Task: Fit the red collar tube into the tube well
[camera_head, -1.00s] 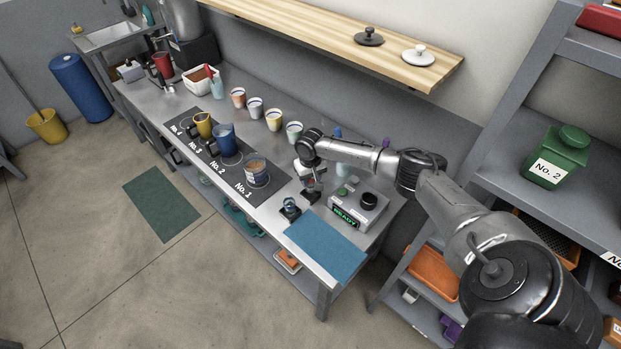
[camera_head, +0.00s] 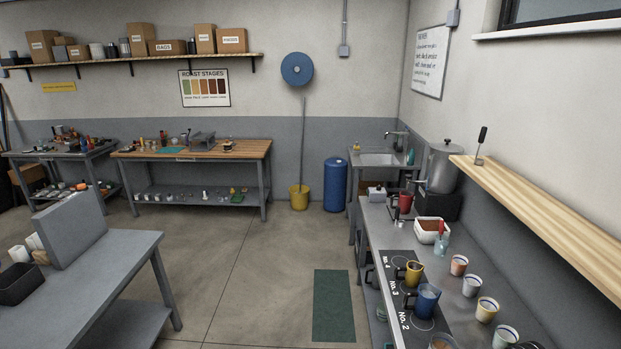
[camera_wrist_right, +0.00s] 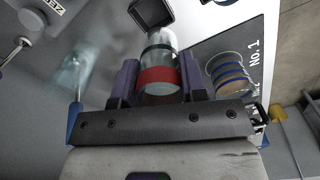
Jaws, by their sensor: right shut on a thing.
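The red collar tube (camera_wrist_right: 160,80) is a clear tube with a wide red band, seen in the right wrist view. My right gripper (camera_wrist_right: 157,88) is shut on it, with one purple finger pad on each side of the band. A dark square holder (camera_wrist_right: 152,13) lies just beyond the tube's far end at the top of that view. It may be the tube well; its opening is partly cut off, and I cannot tell whether the tube touches it. The head view shows neither gripper nor the tube.
A striped jar (camera_wrist_right: 229,75) stands close right of the tube on the No. 1 mat. The head view shows mugs and cups along the bench (camera_head: 455,310).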

